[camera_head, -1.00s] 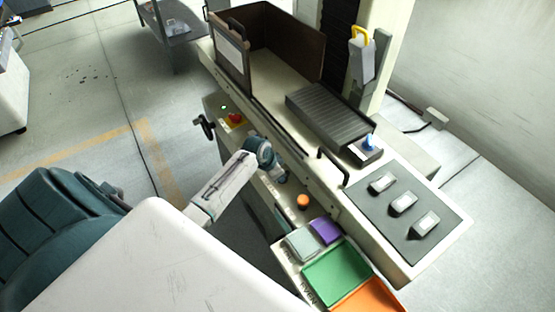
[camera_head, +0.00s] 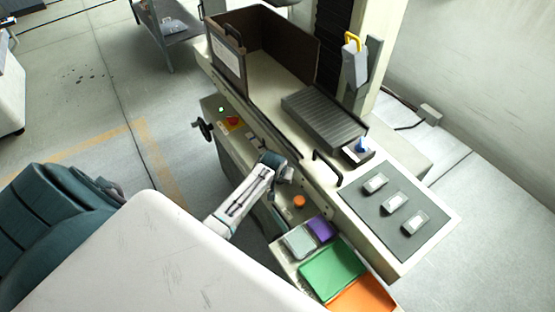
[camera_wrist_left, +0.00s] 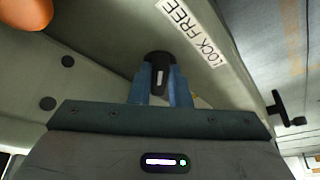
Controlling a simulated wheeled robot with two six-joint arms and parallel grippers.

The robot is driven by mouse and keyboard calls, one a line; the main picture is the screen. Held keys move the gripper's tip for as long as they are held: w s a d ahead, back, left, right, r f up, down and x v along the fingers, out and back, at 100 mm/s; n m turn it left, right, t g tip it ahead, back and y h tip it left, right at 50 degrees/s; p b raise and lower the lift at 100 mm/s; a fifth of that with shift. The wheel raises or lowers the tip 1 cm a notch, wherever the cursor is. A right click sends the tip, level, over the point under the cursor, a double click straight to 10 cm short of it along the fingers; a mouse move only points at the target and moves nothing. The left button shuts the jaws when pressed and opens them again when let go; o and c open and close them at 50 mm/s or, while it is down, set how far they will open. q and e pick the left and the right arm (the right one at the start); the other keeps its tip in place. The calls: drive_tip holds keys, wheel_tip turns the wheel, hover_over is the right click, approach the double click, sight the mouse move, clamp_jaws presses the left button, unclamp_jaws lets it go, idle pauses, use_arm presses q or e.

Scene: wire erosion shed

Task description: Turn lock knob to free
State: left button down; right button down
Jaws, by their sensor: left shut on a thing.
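The lock knob (camera_wrist_left: 158,59) is a small black knob with a white mark, on the pale front panel of the machine. A white label (camera_wrist_left: 193,32) reading LOCK FREE is beside it. My left gripper (camera_wrist_left: 161,82) has its two blue fingers closed on either side of the knob. The white mark lies between the fingers, and I cannot tell which word it points to. In the head view my left gripper (camera_head: 287,173) is at the front panel, and my wrist hides the knob. My right gripper is not in view.
An orange knob (camera_head: 300,201) is close by on the panel; it also shows in the wrist view (camera_wrist_left: 25,12). A black crank handle (camera_head: 204,128) and a red button (camera_head: 233,121) are farther left. A green tray (camera_head: 332,272) and an orange tray (camera_head: 362,297) are below right.

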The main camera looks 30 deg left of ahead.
use_arm(q)
drive_tip(key=shift+w+r, duration=0.15)
idle(0.4)
drive_tip(key=c, duration=1.4)
unclamp_jaws()
drive_tip(key=shift+o, duration=0.2)
drive_tip(key=b+v, duration=0.2)
drive_tip(key=v, duration=0.8)
drive_tip(key=shift+s+d+r+b, duration=0.15)
drive_tip(key=shift+s+r+b, duration=0.05)
drive_tip(key=shift+r+b, duration=0.15)
